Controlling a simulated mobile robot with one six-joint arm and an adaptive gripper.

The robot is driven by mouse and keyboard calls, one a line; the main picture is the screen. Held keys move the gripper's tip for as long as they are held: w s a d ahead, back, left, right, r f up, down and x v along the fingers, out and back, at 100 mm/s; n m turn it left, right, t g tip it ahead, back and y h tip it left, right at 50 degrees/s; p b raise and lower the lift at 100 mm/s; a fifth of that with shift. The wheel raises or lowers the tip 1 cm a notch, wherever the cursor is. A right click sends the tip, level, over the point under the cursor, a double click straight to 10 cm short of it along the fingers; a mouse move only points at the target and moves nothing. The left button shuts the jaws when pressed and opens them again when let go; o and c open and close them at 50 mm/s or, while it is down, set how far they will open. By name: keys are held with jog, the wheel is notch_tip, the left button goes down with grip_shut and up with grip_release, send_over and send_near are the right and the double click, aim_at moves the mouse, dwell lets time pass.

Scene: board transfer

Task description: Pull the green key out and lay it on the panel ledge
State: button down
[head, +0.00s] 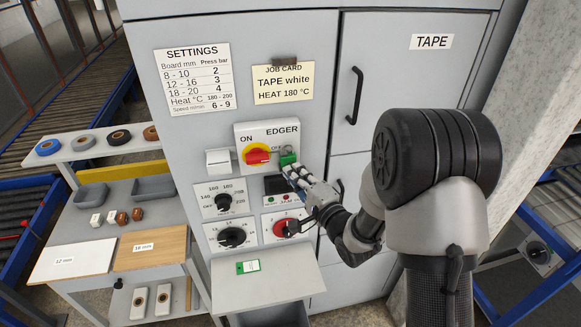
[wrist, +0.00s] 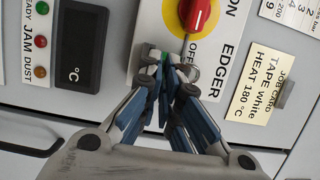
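The green key (head: 287,159) sits at the right side of the EDGER switch plate (head: 247,136), beside the red knob on its yellow disc (head: 257,155). My gripper (head: 290,170) is at the key from below. In the wrist view, the fingers of my gripper (wrist: 166,74) come together closely around the key, with a bit of green (wrist: 165,60) between the tips and a metal ring (wrist: 191,72) at their right. The fingers hide most of the key. The panel ledge (head: 285,287) juts out below the dials and bears a small green and white tag (head: 248,267).
Dials (head: 232,237) and a dark display (head: 276,185) lie just below the switch plate. A cabinet handle (head: 354,96) sticks out at the right. A side table at the left holds tape rolls (head: 84,142), trays (head: 153,188) and boards (head: 72,259). Most of the ledge is clear.

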jog(key=shift+s, duration=0.3)
jog(key=shift+s+d, duration=0.25)
jog(key=shift+s, duration=0.35)
jog(key=shift+s+d+b, duration=0.1)
jog(key=shift+s+b, duration=0.2)
jog(key=s, duration=0.2)
jog(key=s+d+b, duration=0.1)
jog(key=s, duration=0.1)
jog(key=shift+s+d, duration=0.1)
jog(key=shift+s, duration=0.05)
dwell(0.4)
